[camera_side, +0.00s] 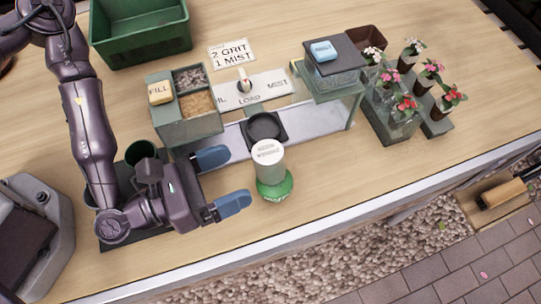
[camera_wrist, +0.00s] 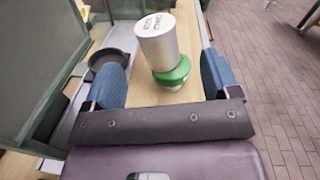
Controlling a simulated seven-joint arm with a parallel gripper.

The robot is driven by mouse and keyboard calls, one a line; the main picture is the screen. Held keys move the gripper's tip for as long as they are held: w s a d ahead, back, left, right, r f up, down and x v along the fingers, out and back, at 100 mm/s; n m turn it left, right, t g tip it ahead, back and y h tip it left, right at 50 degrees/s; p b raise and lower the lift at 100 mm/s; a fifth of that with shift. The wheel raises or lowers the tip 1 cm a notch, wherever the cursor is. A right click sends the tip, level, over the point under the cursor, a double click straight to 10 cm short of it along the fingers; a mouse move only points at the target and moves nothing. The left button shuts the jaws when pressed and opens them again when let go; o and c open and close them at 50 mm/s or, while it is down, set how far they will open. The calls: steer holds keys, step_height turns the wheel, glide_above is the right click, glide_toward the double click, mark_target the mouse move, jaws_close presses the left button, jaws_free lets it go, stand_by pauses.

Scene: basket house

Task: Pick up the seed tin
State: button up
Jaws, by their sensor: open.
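The seed tin, as I take it, has a pale silver body with a lettered top (camera_side: 268,155) and a green rounded lower part. It also shows in the wrist view (camera_wrist: 158,45). It stands upright on the wooden bench. My gripper (camera_side: 239,176) is open, with its two blue fingers spread wide and level with the bench. In the wrist view the tin stands ahead, in line with the gap between the fingers (camera_wrist: 165,78). Neither finger appears to touch it. The lettering is too small to read surely.
A black round dish (camera_side: 265,127) sits on a grey rail close behind the tin. A green box with grit (camera_side: 190,125) stands near the upper finger. A lettered board with a dial (camera_side: 248,92) and potted flowers (camera_side: 405,103) stand farther back. The bench's front edge is nearby.

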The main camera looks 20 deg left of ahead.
mark_target(270, 157)
steer(key=shift+w+a+n+t, duration=0.1)
steer(key=shift+a+n+t, duration=0.15)
steer(key=shift+n, duration=0.25)
steer(key=shift+w+d, duration=0.2)
steer(key=shift+w, duration=0.05)
steer(key=x, duration=0.7)
steer(key=shift+s, duration=0.1)
steer(key=c, duration=1.1)
steer(key=shift+r, duration=0.1)
steer(key=shift+s+d+r, duration=0.1)
steer(key=shift+s+r, duration=0.05)
steer(key=shift+r, duration=8.85)
